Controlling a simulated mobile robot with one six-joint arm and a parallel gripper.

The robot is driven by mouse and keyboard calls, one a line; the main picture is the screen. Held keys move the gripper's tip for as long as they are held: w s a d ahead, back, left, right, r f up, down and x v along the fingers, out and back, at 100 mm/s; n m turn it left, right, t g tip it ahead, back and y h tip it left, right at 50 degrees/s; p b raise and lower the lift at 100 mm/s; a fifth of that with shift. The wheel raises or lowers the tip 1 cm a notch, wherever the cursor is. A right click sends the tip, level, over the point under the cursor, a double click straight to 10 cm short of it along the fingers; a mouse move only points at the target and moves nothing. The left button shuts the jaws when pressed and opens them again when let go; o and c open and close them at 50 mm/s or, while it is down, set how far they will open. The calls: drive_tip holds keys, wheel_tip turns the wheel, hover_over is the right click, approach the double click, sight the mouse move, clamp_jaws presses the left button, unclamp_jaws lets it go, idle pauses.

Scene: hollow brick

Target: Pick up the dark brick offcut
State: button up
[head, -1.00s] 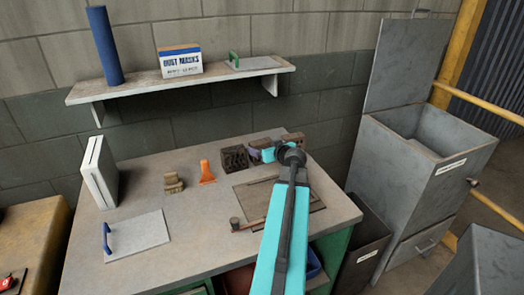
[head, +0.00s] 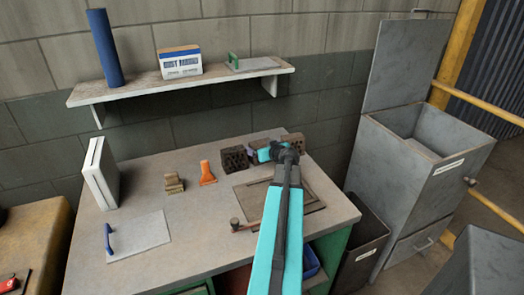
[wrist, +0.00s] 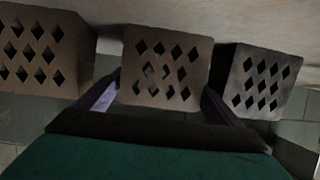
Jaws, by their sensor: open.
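Three hollow brick pieces with diamond-shaped holes stand in a row at the back of the bench. The darkest one, the dark brick offcut (head: 235,158), is left of my gripper (head: 258,153) in the head view. In the wrist view the dark offcut (wrist: 261,84) is at the right, outside my fingers. A browner middle brick (wrist: 167,68) lies between my open fingers (wrist: 158,100); I cannot tell whether they touch it. My arm mostly hides this middle brick in the head view. Another brown brick (wrist: 42,50) is at the left of the wrist view.
A recessed board (head: 275,203) lies in front of the bricks. An orange tool (head: 207,174), a small tan block (head: 174,184) and a blue-handled trowel (head: 138,235) lie left of it. A shelf (head: 180,82) hangs above.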

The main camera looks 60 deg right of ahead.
drive_tip(key=shift+p+x, duration=0.45)
drive_tip(key=shift+x, duration=1.05)
drive_tip(key=c, duration=1.2)
drive_tip(key=shift+o, duration=0.2)
drive_tip(key=shift+r, duration=0.15)
drive_tip(key=shift+r+b, duration=0.75)
drive_tip(key=shift+r, duration=0.7)
drive_tip(key=s+a+r+b, duration=0.1)
drive_tip(key=s+a+b, duration=0.1)
drive_tip(key=s, duration=0.5)
drive_tip(key=s+a+r+b, duration=0.1)
drive_tip(key=s+a+b, duration=0.1)
drive_tip(key=s, duration=0.6)
drive_tip(key=shift+s+a+b, duration=0.15)
drive_tip(key=shift+a+b, duration=0.2)
drive_tip(key=shift+b, duration=0.15)
drive_tip(key=shift+f, duration=0.1)
